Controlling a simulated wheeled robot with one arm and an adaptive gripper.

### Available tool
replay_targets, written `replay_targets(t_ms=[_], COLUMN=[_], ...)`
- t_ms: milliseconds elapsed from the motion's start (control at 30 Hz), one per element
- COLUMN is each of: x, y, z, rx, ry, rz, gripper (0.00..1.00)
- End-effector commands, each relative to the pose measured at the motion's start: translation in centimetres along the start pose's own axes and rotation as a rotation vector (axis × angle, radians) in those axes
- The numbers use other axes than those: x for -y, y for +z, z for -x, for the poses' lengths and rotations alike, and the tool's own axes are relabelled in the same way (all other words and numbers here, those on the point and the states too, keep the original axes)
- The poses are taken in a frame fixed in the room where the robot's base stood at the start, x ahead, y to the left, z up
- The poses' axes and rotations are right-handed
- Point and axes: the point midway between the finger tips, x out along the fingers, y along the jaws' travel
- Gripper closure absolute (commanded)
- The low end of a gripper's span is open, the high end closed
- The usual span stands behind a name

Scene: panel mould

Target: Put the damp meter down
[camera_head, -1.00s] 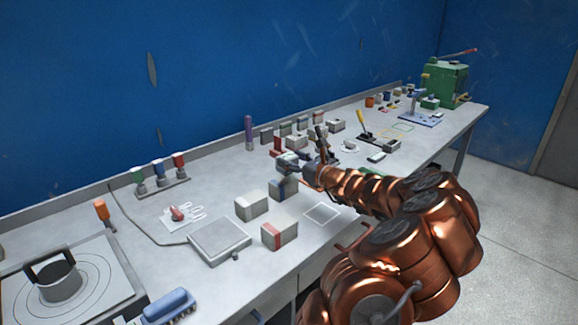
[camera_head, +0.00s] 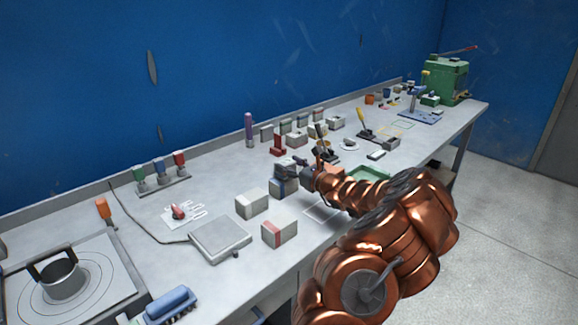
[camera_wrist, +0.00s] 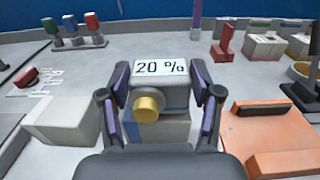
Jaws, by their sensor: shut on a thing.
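My gripper (camera_wrist: 162,105) is shut on the damp meter (camera_wrist: 160,69), gripping it from both sides between its purple-padded fingers. The meter has a grey body, a white display reading "20 %" and a brass-coloured round end facing the wrist camera. In the head view, my gripper (camera_head: 292,168) is over the middle of the bench, and the meter is too small to make out clearly. A grey block with a blue band (camera_wrist: 158,133) is right below the meter in the wrist view. I cannot tell whether they touch.
A red stand (camera_head: 278,145) is behind my gripper; it also shows in the wrist view (camera_wrist: 222,42). A plain block (camera_head: 252,203) and a red-banded block (camera_head: 279,232) are to the left. An outlined square (camera_head: 322,212) on the bench is bare.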

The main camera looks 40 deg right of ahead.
Motion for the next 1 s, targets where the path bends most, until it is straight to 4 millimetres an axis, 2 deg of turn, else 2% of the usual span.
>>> replay_targets(t_ms=[100, 133, 333, 767, 1000], x=[0.0, 0.0, 0.0, 0.0, 0.2], y=[-0.3, -0.2, -0.2, 0.1, 0.1], z=[0.0, 0.0, 0.0, 0.1, 3.0], rx=[0.001, 0.000, 0.000, 0.000, 0.002], ry=[0.001, 0.001, 0.000, -0.001, -0.004], rz=[0.000, 0.001, 0.000, 0.000, 0.001], gripper=[0.96, 0.33, 0.12, 0.11, 0.11])
